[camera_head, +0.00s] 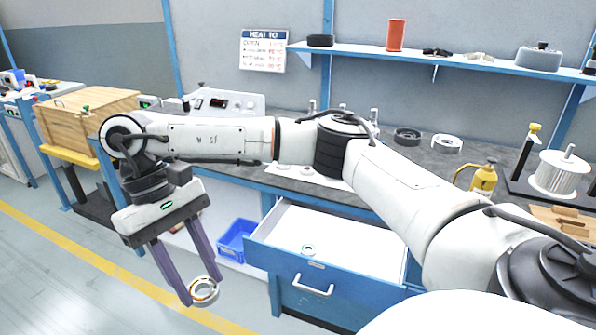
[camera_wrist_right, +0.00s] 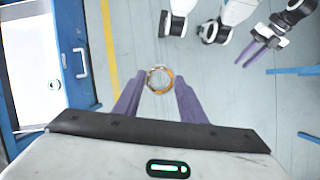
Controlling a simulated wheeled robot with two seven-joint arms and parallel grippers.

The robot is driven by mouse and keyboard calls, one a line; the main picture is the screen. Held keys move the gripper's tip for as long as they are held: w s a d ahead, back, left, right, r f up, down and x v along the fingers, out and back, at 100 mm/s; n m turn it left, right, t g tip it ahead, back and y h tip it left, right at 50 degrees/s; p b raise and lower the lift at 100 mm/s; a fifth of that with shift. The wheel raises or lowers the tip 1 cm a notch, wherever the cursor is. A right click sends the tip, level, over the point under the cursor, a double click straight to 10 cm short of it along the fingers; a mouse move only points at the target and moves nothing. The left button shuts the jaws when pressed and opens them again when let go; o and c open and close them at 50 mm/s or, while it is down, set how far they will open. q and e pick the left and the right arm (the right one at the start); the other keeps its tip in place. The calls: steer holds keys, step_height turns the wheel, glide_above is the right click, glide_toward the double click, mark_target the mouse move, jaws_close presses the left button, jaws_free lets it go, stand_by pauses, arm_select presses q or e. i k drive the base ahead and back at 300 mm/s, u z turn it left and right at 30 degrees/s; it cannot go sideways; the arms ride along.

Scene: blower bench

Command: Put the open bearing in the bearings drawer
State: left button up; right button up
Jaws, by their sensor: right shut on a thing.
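The open bearing (camera_head: 204,291) is a metal ring with an orange-brown inner band. It also shows in the right wrist view (camera_wrist_right: 159,79). My right gripper (camera_head: 198,297) is shut on it, purple fingers on either side, and holds it in the air left of the open drawer (camera_head: 350,235). The drawer is blue with a white inside and a front handle. A small ring with a green band (camera_head: 308,249) lies in it near the front left. My left gripper (camera_wrist_right: 247,50) shows only in the right wrist view, at the upper right, with its two fingers apart and empty.
A blue bin (camera_head: 236,241) stands left of the drawer. The bench (camera_head: 385,128) above it holds a dark ring (camera_head: 407,135), a light ring (camera_head: 447,144) and a yellow bottle (camera_head: 484,179). A wooden box (camera_head: 88,115) stands at the left. My right forearm spans above the bench.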

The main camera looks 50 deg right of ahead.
mark_target(333, 248)
steer(key=z, duration=0.6)
steer(key=i, duration=0.95)
steer(key=z, duration=0.85)
